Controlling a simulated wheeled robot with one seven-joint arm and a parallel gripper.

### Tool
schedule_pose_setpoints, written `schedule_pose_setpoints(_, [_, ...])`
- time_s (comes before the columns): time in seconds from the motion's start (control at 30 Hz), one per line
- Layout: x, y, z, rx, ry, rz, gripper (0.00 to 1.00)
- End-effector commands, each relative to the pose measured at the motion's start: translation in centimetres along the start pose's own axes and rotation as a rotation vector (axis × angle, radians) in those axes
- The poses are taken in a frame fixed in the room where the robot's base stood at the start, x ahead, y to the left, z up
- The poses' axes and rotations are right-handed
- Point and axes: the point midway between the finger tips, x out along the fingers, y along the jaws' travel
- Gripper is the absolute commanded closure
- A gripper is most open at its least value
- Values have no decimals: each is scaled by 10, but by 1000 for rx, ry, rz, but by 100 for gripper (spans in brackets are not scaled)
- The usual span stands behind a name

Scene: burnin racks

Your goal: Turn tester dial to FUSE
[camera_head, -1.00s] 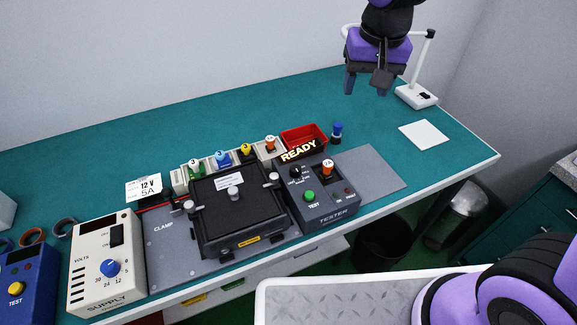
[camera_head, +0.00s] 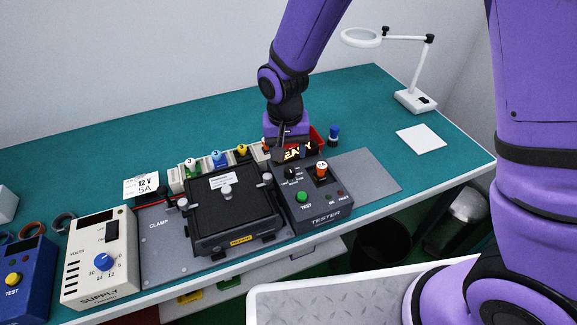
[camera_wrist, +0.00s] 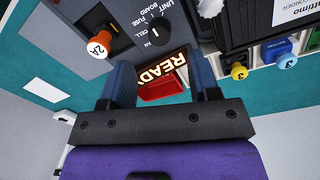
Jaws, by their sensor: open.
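The tester (camera_head: 322,212) is a dark grey box on the bench with a lit READY sign (camera_head: 297,154), partly covered by my gripper in the head view. Its black dial (camera_head: 291,173) shows in the wrist view (camera_wrist: 159,29) with labels UNIT, FUSE, BOARD and CELL around it. I cannot tell surely which label the dial points at. My gripper (camera_wrist: 164,82) is open and empty, above the back of the tester by the READY sign. In the head view my gripper (camera_head: 285,148) hides part of the red bin. The fingers look apart from the dial.
An orange-topped fuse (camera_head: 321,168) stands on the tester right of the dial, and a green TEST button (camera_head: 302,197) is in front. The black clamp fixture (camera_head: 235,215) stands close on the left.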

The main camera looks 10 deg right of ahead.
Motion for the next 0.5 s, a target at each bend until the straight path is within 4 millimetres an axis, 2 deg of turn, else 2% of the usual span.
schedule_pose_setpoints(0.03, [10, 0, 1, 0, -3, 2, 44])
schedule_pose_setpoints(0.2, [37, 0, 0, -1, -2, 2, 44])
schedule_pose_setpoints(0.5, [61, 0, 0, 0, 1, 0, 44])
